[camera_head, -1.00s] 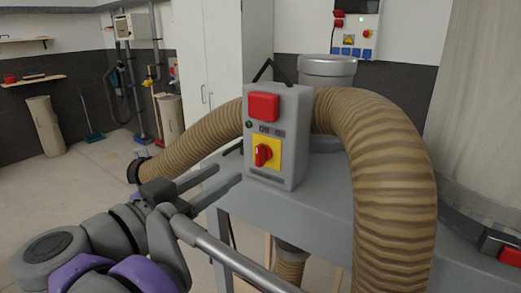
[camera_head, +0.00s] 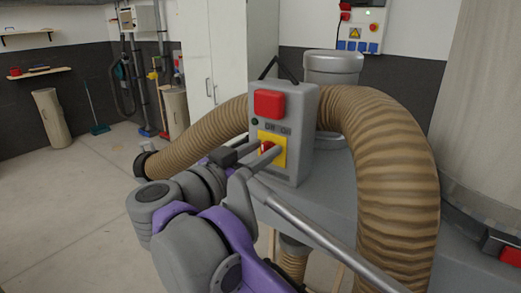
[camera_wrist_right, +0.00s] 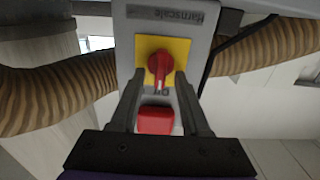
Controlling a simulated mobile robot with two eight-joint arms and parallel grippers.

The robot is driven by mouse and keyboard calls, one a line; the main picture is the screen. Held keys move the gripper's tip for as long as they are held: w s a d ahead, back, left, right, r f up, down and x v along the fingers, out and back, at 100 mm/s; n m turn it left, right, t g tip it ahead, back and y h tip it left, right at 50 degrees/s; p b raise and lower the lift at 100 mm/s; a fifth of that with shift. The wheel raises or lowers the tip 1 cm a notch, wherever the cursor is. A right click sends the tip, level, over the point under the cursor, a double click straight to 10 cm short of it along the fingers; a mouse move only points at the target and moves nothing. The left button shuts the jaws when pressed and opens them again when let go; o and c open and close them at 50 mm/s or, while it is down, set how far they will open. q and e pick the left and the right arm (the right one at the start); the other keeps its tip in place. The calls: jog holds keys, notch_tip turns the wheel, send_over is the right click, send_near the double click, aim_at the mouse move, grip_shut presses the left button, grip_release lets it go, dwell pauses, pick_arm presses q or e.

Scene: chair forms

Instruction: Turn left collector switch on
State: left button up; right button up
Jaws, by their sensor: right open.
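The collector switch box (camera_head: 297,110) is grey, with a red button (camera_head: 269,103) above a yellow plate (camera_head: 279,143) carrying a red rotary knob (camera_head: 266,147). The small round lamp (camera_head: 255,122) at its left looks dark. My right gripper (camera_head: 270,156) is at the plate, its fingers partly hiding the knob. The right wrist view shows the box upside down, the knob (camera_wrist_right: 160,68) roughly upright in the picture. The gripper (camera_wrist_right: 160,76) is open there, with one fingertip on each side of the knob; contact cannot be told. My left gripper is not in view.
A thick ribbed brown hose (camera_head: 398,170) arches on the right, and another hose (camera_head: 200,135) runs left behind my arm. A grey cylinder (camera_head: 333,68) stands behind the box. Open floor (camera_head: 70,200) lies to the left.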

grip_shut()
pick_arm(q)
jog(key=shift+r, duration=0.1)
pick_arm(e)
jog(key=m, duration=0.4)
jog(key=shift+s+d+p, duration=0.15)
jog(key=shift+p, duration=0.2)
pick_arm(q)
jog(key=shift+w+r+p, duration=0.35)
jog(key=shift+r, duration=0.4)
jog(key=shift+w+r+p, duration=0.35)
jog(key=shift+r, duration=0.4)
pick_arm(e)
jog(key=shift+s+d+f+m, duration=0.1)
jog(key=shift+f+m, duration=0.1)
jog(key=shift+m, duration=2.15)
jog(key=shift+s+d+f+m, duration=0.1)
jog(key=shift+f+m, duration=0.05)
jog(key=shift+m, duration=2.15)
jog(key=shift+d+f+m, duration=0.1)
jog(key=shift+f+m, duration=0.1)
jog(key=shift+m, duration=2.15)
